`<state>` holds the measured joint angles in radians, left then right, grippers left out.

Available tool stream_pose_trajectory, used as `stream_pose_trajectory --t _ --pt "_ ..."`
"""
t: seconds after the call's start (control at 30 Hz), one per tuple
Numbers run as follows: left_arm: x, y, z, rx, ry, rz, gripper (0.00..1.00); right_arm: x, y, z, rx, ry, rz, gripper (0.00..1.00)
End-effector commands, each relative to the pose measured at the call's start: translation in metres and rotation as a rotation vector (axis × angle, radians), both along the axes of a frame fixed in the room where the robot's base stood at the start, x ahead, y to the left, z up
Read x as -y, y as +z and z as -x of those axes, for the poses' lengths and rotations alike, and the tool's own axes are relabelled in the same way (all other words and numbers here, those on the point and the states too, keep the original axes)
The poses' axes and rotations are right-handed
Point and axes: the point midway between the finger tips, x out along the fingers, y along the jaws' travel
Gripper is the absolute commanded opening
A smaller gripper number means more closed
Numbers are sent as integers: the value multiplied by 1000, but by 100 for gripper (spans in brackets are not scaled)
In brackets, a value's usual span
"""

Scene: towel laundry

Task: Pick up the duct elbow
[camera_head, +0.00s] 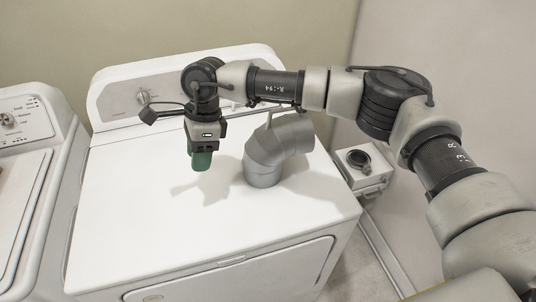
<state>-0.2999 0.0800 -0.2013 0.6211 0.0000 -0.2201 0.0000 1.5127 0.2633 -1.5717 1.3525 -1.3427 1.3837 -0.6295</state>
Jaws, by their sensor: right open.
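The duct elbow (266,167) is a grey metal bent pipe. It stands on the white top of the dryer-like machine (120,190), right of the middle, with its upper end bent to the right. My right arm comes in from the right and passes behind and above the elbow. My right gripper (202,161) points down over the machine top, to the left of the elbow and apart from it. It is open, and its green fingers hold nothing that I can see. My left gripper is not in view.
A second white machine (28,165) stands at the left, beyond a narrow gap. The control panel (120,95) rises along the back of the machine top. A small white box with a dark round opening (359,160) sits at the right by the wall. The front of the machine top is clear.

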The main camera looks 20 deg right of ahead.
Motion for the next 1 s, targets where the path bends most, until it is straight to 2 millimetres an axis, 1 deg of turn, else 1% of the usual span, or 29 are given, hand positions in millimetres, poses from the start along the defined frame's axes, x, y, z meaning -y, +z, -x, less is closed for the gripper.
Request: stream_pose_trajectory --t 0.03,0.07,0.1,0.2,0.3,0.37,0.43,0.6,0.7,0.83,1.0 --pt "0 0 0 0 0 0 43 33 18 -22 65 -2 147 41" --pt "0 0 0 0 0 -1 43 51 27 -32 90 -5 229 41" --pt "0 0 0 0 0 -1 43 73 40 -43 118 -13 326 41" --pt "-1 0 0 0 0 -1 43 116 72 -60 159 -44 514 41" --pt "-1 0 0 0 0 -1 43 142 94 -67 174 -72 625 41" --pt "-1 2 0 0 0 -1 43 151 99 -69 175 -82 660 41" --pt "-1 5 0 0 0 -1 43 158 95 -69 175 -86 677 41" --pt "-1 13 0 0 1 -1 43 168 70 -69 173 -85 677 41" --pt "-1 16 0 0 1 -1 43 172 59 -69 174 -84 676 41" --pt "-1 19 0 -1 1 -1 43 175 52 -69 175 -85 675 41" --pt "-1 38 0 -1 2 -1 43 182 33 -70 172 -85 675 41"
